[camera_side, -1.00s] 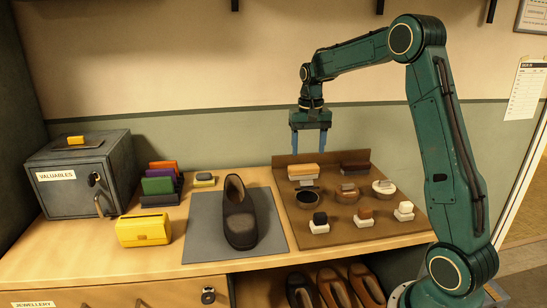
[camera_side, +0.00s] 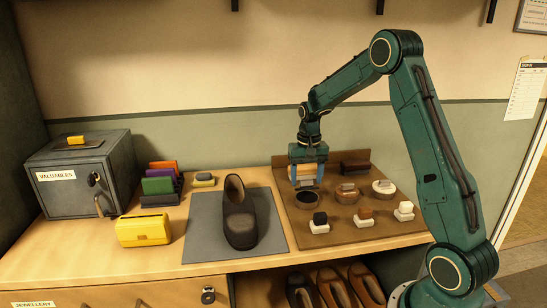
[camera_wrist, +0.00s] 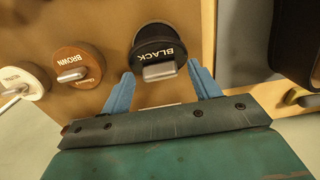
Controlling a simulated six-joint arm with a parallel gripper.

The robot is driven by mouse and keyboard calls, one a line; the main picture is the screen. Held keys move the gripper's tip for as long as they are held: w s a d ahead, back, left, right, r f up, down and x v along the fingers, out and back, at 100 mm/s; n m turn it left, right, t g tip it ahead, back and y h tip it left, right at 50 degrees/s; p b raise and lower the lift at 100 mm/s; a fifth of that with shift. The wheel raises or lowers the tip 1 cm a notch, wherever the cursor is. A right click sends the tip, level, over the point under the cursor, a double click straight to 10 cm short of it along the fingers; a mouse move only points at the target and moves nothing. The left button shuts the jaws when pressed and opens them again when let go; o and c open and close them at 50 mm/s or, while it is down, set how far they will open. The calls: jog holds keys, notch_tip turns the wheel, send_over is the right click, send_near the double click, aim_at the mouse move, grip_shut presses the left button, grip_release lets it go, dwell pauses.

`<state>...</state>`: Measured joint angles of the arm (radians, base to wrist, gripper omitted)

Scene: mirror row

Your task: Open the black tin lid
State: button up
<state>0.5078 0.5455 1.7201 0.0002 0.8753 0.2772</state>
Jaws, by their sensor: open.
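The black tin (camera_side: 306,200) stands on the brown board, at the left of a row of round tins. In the wrist view its lid (camera_wrist: 152,38) reads BLACK and has a grey raised tab (camera_wrist: 159,71) on top. My gripper (camera_side: 305,184) is just above this tin with its blue fingers pointing down. In the wrist view my gripper (camera_wrist: 160,69) is open, with one finger on each side of the tab. I see nothing held between the fingers. I cannot tell whether the fingertips touch the lid.
The brown tin (camera_wrist: 80,68) and a white-lidded tin (camera_wrist: 22,83) stand beside it. Brushes, including a dark-backed one (camera_side: 356,168), are behind. Small daubers (camera_side: 319,222) on white blocks stand in front. A dark shoe (camera_side: 239,215) on a grey mat (camera_side: 203,221) is at left.

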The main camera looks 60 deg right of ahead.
grip_shut()
jog(key=shift+w+d, duration=0.1)
jog(key=shift+w+d+r+g+y, duration=0.1)
jog(key=shift+w+d+g+y, duration=0.25)
jog(key=shift+g+y, duration=0.3)
jog(key=shift+w+d+r+g+y, duration=0.1)
jog(key=shift+w+g+y, duration=0.35)
jog(key=shift+g+y, duration=0.15)
jog(key=shift+d+g+y, duration=0.2)
jog(key=shift+g+y, duration=0.15)
grip_release()
